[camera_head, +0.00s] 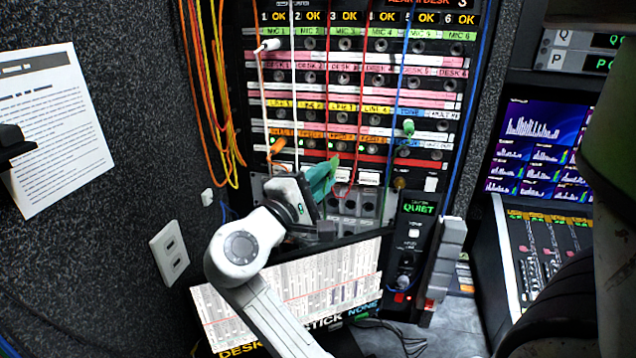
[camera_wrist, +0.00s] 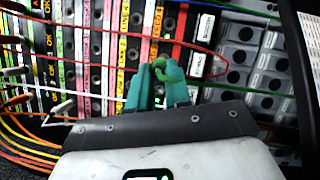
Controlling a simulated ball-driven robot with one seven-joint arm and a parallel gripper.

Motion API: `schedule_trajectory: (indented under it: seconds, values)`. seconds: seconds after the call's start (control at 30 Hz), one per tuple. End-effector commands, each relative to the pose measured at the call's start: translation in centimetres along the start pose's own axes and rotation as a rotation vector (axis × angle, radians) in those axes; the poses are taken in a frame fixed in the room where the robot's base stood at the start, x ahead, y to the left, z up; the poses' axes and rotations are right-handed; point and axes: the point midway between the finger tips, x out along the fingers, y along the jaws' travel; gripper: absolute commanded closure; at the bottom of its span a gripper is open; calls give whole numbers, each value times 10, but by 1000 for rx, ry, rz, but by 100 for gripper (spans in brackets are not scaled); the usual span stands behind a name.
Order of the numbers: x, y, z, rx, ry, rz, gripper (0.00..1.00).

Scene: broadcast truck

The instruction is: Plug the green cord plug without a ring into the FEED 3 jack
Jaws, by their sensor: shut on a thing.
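My gripper (camera_head: 322,180) has teal fingers and is in front of the lower left part of the patch panel (camera_head: 352,150). In the wrist view its fingertips (camera_wrist: 163,78) are closed around a small green plug (camera_wrist: 167,69), close in front of the jack rows. The fingers mostly hide this plug in the head view, and I cannot tell whether it has a ring. Another green plug (camera_head: 408,127) sticks out of the panel at the right. An orange-labelled row (camera_head: 284,132) crosses the lower panel. The FEED 3 label is too small to read for sure.
A white plug (camera_head: 268,45) and an orange plug (camera_head: 277,148) stick out at the panel's left. Red cords (camera_head: 364,95), a white cord and a blue cord (camera_head: 398,85) hang across the jacks. A tilted screen (camera_head: 340,280) stands below, with a QUIET box (camera_head: 417,208) beside it.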

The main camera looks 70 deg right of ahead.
Motion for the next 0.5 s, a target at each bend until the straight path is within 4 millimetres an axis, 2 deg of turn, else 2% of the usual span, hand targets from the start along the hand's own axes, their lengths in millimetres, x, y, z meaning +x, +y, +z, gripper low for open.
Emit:
schedule_trajectory:
  seconds: [0.2, 0.5]
  values:
    - [17, 0, -7, 1, -1, 0, 100]
    - [29, 0, -12, 1, 0, 0, 100]
